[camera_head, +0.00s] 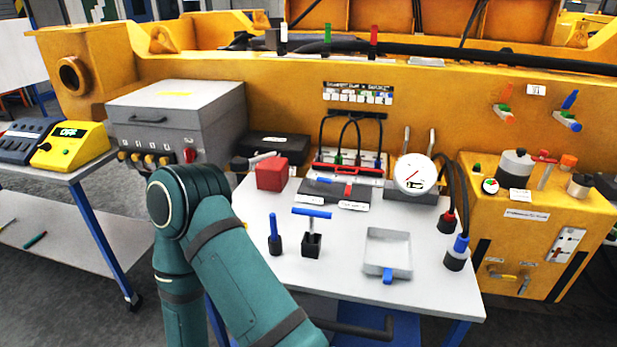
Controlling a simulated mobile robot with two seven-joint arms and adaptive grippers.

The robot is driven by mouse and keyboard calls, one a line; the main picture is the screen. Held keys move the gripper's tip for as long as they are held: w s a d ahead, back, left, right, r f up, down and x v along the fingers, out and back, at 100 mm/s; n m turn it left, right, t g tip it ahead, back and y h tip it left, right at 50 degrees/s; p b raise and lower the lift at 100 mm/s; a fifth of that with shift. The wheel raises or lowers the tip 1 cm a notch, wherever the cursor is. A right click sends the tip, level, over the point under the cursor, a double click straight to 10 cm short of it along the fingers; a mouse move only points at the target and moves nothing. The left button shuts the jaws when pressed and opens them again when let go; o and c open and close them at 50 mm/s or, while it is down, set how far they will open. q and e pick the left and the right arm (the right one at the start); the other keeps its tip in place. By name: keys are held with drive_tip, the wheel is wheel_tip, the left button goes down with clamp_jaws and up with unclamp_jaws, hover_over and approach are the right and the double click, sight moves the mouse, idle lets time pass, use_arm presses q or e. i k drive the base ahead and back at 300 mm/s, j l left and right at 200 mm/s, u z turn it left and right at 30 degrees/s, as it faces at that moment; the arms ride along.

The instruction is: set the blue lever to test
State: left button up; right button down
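A blue lever (570,100) stands on a small mount on the yellow machine wall at the far right. Its handle points up and slightly right, with a small green part and a pale plate at its base. The label lettering there is too small to read, so I cannot tell which position it marks. An orange lever (506,92) of similar form is mounted to its left. One of my teal arms fills the lower left of the view, but its gripper is out of frame. My other gripper does not show either.
A white table (350,285) holds a blue T-handle tool (312,213), a grey tray (388,250), a red block (271,173) and a dial gauge (414,174). A yellow ledge (500,255) with a pot and knobs lies below the levers. Black hoses arch near the gauge.

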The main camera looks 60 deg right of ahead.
sight(325, 180)
drive_tip(key=i+j, duration=0.75)
drive_tip(key=j+z, duration=0.15)
drive_tip(key=z, duration=1)
